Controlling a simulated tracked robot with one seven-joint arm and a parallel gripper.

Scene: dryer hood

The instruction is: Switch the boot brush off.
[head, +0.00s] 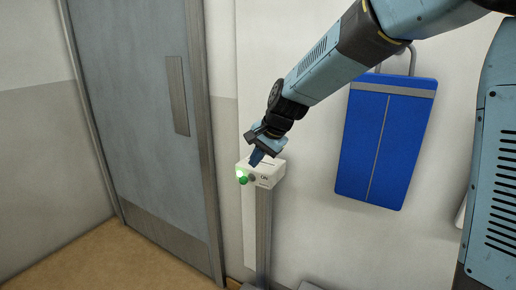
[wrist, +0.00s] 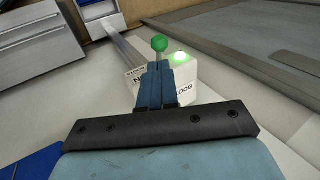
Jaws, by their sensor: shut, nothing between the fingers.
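A white control box (head: 267,174) stands on top of a grey post (head: 264,230) against the wall. On its front are a round green button (head: 243,181), a glowing green lamp (head: 240,173) and a darker grey round part (head: 252,178). My gripper (head: 256,158) is shut and empty, just above the box's top. In the wrist view, its closed blue fingers (wrist: 158,66) cover part of the box, with the green button (wrist: 159,44) just beyond the tips and the lit lamp (wrist: 181,57) to the right. Contact cannot be told. Lettering on the box is partly hidden.
A grey door (head: 140,110) with a metal push plate is left of the post. A blue panel (head: 385,140) hangs on the wall to the right. The brown floor (head: 130,265) in front of the door is clear.

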